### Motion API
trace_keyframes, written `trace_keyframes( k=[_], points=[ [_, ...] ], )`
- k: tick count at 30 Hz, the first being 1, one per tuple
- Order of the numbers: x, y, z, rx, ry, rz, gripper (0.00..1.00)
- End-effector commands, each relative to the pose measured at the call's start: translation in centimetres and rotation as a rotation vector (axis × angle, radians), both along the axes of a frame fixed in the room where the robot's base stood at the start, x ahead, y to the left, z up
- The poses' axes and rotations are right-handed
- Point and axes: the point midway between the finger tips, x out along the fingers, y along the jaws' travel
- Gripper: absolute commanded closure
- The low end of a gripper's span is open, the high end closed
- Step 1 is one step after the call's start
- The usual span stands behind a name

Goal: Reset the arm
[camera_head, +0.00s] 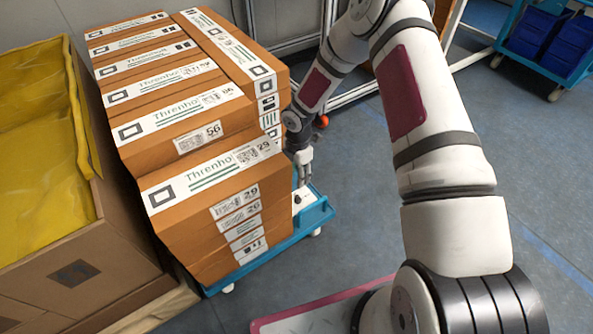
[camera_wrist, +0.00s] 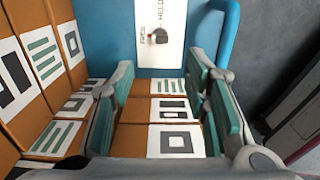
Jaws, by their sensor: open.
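My arm reaches from the lower right of the head view up and over, then down to the right side of the box stack. My gripper (camera_head: 303,178) hangs there, just above a white panel (camera_head: 310,202) on the blue cart. In the wrist view my gripper (camera_wrist: 163,82) is open. Its two green-padded fingers stand apart, with brown boxes (camera_wrist: 136,108) seen between and below them. Nothing is held between the fingers. The white panel (camera_wrist: 172,52) with a small dark and red part lies beyond the fingertips.
Stacked brown boxes (camera_head: 195,137) with white labels stand on the blue cart (camera_head: 262,258), close to the left of my gripper. A large carton (camera_head: 105,250) with yellow lining is at far left. Blue bins (camera_head: 540,35) stand at upper right. Grey floor right of my arm is clear.

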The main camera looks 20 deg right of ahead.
Motion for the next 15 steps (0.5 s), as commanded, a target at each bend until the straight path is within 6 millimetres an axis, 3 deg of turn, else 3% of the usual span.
trace_keyframes(
  k=[9,11,15],
  points=[
    [0.1,-0.2,0.8,-0.009,-0.003,-0.015,0.58],
    [0.2,-0.6,2.1,-0.025,-0.007,-0.037,0.58],
    [0.0,-2.1,7.5,-0.087,-0.021,-0.149,0.58]
  ],
)
